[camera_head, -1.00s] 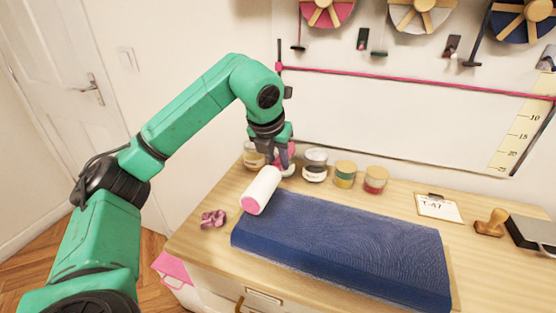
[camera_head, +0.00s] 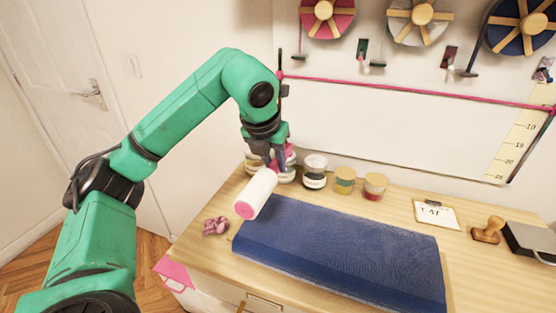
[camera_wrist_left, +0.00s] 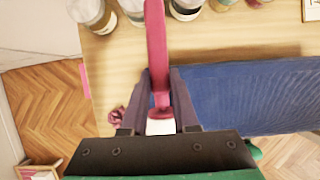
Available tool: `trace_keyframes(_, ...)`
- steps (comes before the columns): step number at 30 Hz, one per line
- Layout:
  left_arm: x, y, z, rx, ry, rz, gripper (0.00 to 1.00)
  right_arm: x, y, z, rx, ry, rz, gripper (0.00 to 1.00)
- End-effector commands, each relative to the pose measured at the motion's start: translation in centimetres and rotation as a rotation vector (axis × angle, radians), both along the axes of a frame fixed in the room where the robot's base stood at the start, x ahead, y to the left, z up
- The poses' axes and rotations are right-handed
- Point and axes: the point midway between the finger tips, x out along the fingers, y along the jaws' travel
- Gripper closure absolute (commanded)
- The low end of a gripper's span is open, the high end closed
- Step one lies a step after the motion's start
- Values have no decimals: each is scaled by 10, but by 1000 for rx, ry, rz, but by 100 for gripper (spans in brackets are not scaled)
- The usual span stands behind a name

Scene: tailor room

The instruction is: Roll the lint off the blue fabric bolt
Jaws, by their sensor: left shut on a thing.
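The blue fabric bolt (camera_head: 345,250) lies flat on the wooden table, with pale specks and streaks on its top. It also shows in the wrist view (camera_wrist_left: 250,95). My left gripper (camera_head: 273,160) is shut on the pink handle (camera_wrist_left: 157,50) of the lint roller. The roller's white roll (camera_head: 257,194) is tilted at the bolt's far left corner, its pink end facing the front left. I cannot tell whether the roll touches the bolt. The gripper hides part of the handle in the head view. My right gripper is not in view.
Several jars (camera_head: 315,172) stand behind the bolt near the wall. A pink scrunchie (camera_head: 215,226) lies left of the bolt. A clipboard (camera_head: 436,214), a wooden stamp (camera_head: 489,227) and a dark box (camera_head: 530,242) sit to the right.

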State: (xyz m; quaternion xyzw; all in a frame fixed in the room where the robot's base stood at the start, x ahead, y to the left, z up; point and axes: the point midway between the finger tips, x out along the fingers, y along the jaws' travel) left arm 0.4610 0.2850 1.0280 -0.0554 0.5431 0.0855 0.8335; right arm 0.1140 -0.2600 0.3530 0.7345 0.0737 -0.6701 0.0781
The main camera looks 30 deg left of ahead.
Motion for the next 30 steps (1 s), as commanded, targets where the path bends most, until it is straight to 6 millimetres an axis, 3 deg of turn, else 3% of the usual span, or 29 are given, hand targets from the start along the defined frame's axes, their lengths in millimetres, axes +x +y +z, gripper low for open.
trace_keyframes(21, -70, -14, -1, 0, -2, 0, 100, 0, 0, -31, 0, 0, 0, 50)
trace_keyframes(30, -75, -15, 0, 0, -1, 1, 100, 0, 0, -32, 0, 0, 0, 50)
